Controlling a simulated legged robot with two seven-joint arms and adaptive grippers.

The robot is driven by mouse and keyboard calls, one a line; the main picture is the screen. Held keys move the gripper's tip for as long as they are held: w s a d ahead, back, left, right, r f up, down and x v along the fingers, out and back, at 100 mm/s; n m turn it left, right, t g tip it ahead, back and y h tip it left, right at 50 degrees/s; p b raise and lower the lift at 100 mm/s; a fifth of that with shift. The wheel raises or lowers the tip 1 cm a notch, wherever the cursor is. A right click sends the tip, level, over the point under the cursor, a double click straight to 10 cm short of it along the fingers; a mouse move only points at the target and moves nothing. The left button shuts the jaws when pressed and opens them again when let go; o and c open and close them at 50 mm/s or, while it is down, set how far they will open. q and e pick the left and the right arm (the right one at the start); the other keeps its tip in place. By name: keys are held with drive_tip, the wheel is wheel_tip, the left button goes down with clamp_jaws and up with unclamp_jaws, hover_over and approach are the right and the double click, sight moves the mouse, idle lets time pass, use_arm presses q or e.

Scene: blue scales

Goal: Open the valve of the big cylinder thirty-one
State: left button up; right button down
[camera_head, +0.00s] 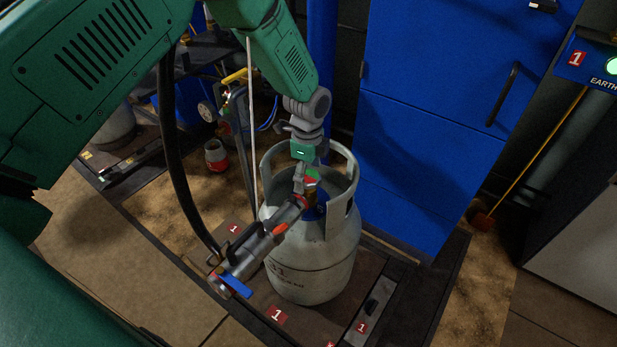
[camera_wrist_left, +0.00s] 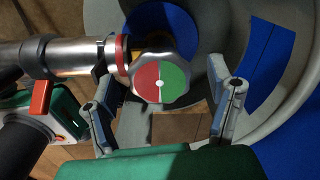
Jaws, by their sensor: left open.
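The big grey cylinder (camera_head: 312,262), marked 31, stands upright on a scale plate. Its valve knob (camera_wrist_left: 160,82), half red and half green, shows in the left wrist view. A metal filling nozzle (camera_head: 255,250) with an orange-red lever (camera_wrist_left: 40,96) is joined to the valve from the side. My left gripper (camera_head: 306,178) is over the cylinder's top, inside the collar. In the left wrist view its two fingers (camera_wrist_left: 168,100) are open and spread to either side of the knob's lower edge, apart from it. My right gripper is not in view.
The cylinder's collar (camera_head: 347,165) rises around the valve. A blue cabinet (camera_head: 430,120) stands close behind on the right. A black hose (camera_head: 175,160) hangs left of the cylinder. A small red-and-grey canister (camera_head: 216,155) stands on the floor behind. Open floor (camera_head: 110,210) lies left.

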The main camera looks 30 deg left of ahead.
use_arm(q)
drive_tip(key=shift+f, duration=0.15)
drive_tip(key=shift+d, duration=0.15)
drive_tip(key=shift+c, duration=1.3)
drive_tip(key=shift+d, duration=0.1)
drive_tip(key=c, duration=0.9)
